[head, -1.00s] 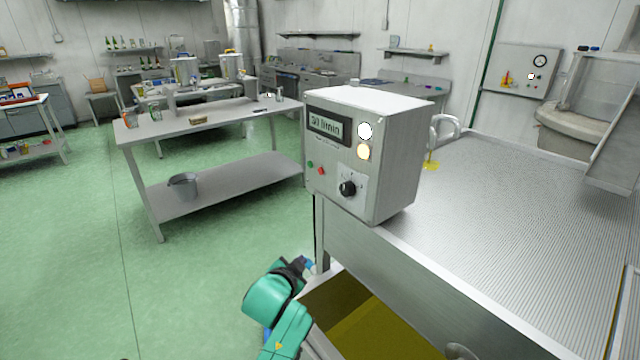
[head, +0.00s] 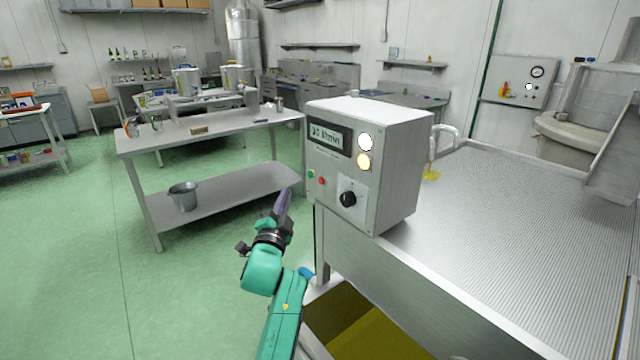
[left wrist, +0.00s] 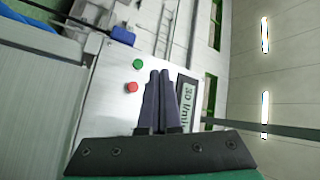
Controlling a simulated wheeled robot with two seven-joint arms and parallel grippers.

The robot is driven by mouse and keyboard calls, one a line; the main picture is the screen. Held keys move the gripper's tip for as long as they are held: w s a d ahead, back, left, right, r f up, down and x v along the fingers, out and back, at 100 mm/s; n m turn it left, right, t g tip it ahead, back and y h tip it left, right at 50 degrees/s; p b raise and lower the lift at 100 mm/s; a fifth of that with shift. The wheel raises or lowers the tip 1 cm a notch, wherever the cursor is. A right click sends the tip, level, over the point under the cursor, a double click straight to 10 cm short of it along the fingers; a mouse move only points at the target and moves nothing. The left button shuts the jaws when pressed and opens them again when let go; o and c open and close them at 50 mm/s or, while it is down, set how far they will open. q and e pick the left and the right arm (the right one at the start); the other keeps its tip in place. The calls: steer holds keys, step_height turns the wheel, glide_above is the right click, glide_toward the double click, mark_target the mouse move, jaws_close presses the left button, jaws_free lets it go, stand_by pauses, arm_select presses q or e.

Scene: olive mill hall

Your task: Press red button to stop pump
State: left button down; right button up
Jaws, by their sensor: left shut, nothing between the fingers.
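The pump control box (head: 383,188) is a pale metal box on the near corner of the ribbed metal table. Its front face carries the red button (head: 321,181), a green button (head: 310,174) to its left, a display and a black knob. In the left wrist view the red button (left wrist: 132,87) and green button (left wrist: 138,64) lie left of the fingertips. My left gripper (head: 287,191) is shut and empty, just left of and slightly below the buttons in the head view; it also shows in the left wrist view (left wrist: 160,74). It appears apart from the box. My right gripper is not visible.
The ribbed metal table (head: 520,210) extends right of the box, with an open bin of yellow-green liquid (head: 370,335) below its front edge. A steel table (head: 215,127) with a bucket (head: 183,196) on its shelf stands behind left. Green floor (head: 70,270) is clear at left.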

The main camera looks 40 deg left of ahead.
mark_target(321, 181)
arm_select(q)
steer(key=w+d+b, duration=0.2)
steer(key=w+b, duration=0.2)
steer(key=w, duration=0.3)
steer(key=shift+w+d, duration=0.2)
steer(key=shift+w, duration=0.1)
stand_by(1.6)
steer(key=shift+w+d+b, duration=0.1)
steer(key=shift+w+b, duration=0.3)
steer(key=shift+b, duration=0.2)
